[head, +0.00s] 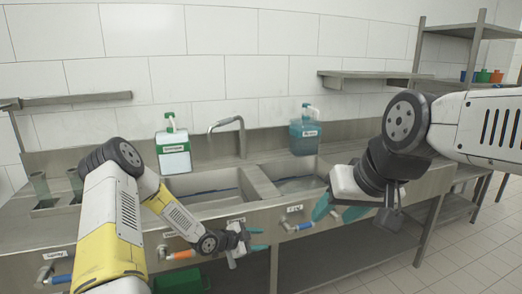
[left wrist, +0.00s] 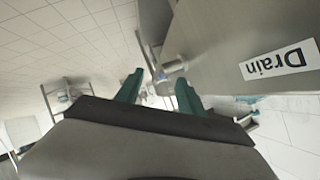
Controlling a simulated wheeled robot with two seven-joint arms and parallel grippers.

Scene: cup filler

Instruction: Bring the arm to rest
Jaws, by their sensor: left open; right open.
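My left arm, yellow and white, comes in from the left in the head view. Its gripper (head: 258,247) is in front of the sink counter, with teal fingers apart and nothing between them. In the left wrist view, the fingers of the left gripper (left wrist: 158,92) are spread and empty, near the counter front with the "Drain" label (left wrist: 277,62). My right arm comes in from the right. Its gripper (head: 335,212) has teal fingers apart, in front of the counter's right part, and I see nothing held in it.
A steel counter (head: 240,215) holds two sink basins and a tap (head: 240,135). A green-and-white dispenser (head: 173,150) and a teal dispenser (head: 304,135) stand at the back. A green bin (head: 182,281) is below. A shelf rack (head: 470,30) stands at right. Open floor lies at lower right.

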